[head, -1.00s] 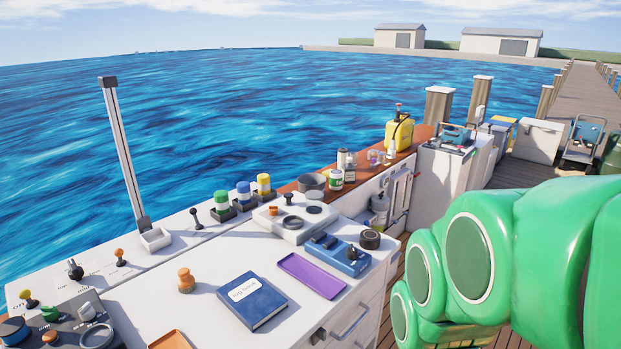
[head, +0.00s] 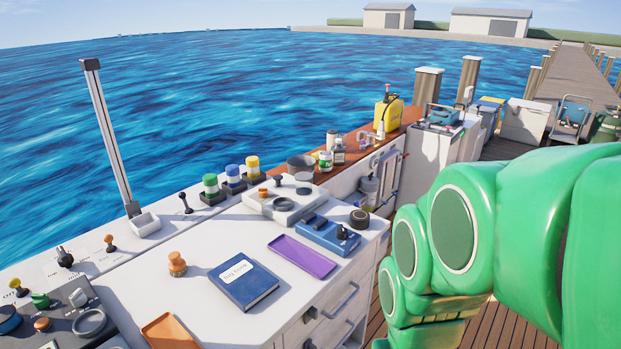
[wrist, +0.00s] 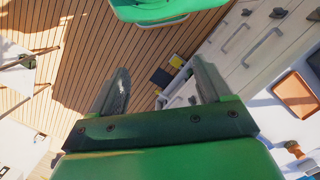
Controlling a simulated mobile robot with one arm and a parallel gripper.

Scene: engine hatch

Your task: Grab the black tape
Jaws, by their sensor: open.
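A dark round roll, which looks like the black tape (head: 359,218), lies on the white counter near its right edge, beside a blue device. My gripper (wrist: 162,88) shows in the wrist view with its two fingers apart and nothing between them. It points down toward the wooden deck, with the drawer fronts to the right. In the head view my green arm fills the right side, right of the counter, and the gripper itself is not visible there. I cannot make out the tape in the wrist view.
A blue log book (head: 243,281), a purple tray (head: 301,255), an orange tray (head: 170,332) and a blue switch device (head: 329,235) lie on the counter (head: 205,300). Drawers with handles line its front. A yellow jug (head: 388,112) stands farther back. Open deck lies to the right.

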